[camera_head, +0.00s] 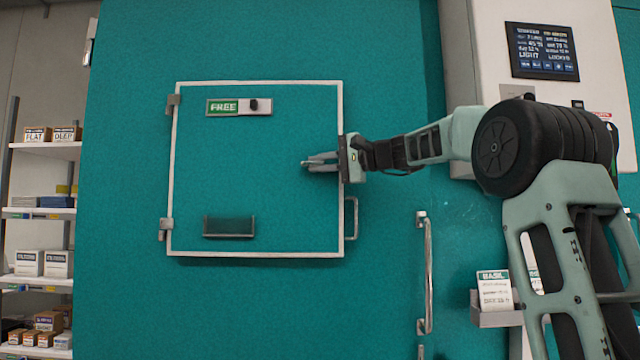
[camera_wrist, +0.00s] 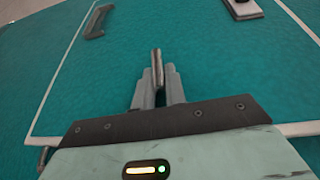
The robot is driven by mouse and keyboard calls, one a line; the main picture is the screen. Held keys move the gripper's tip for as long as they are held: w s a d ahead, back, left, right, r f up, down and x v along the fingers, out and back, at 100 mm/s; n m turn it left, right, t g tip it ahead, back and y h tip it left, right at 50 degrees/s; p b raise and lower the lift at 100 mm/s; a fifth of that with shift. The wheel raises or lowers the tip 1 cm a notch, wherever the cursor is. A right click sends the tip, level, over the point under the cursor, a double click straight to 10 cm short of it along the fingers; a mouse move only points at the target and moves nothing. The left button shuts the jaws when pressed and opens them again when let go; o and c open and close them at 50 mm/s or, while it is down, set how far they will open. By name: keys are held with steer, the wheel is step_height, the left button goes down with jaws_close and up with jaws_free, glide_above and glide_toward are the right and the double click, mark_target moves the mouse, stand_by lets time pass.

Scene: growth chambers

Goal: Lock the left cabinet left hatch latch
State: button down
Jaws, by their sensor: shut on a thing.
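The hatch (camera_head: 275,210) is a square teal panel with a white frame on the teal cabinet front. It looks shut, with hinges on its left edge. My gripper (camera_head: 318,161) reaches in from the right across the hatch's right edge, at mid-height. In the wrist view my gripper (camera_wrist: 158,85) is shut on a thin metal bar (camera_wrist: 157,62), which appears to be the latch handle. The fingers hide the latch's base. A plate with a green FREE label (camera_head: 223,107) and a dark knob (camera_head: 253,105) is near the hatch's top.
A dark holder (camera_head: 229,227) is low on the hatch. A small pull handle (camera_head: 352,218) is at its right edge, and a long vertical handle (camera_head: 425,272) is further right. A screen (camera_head: 542,52) is at upper right. Stocked shelves (camera_head: 38,211) stand at far left.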

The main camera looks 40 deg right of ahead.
steer(key=shift+f+t+y+b, duration=0.1)
steer(key=shift+t+y+b, duration=0.25)
steer(key=shift+b, duration=0.4)
steer(key=c, duration=1.4)
jaws_free()
steer(key=shift+c, duration=0.2)
steer(key=shift+d, duration=0.1)
steer(key=b+v, duration=0.1)
steer(key=v, duration=1.6)
steer(key=shift+s+b, duration=0.2)
steer(key=shift+b, duration=0.2)
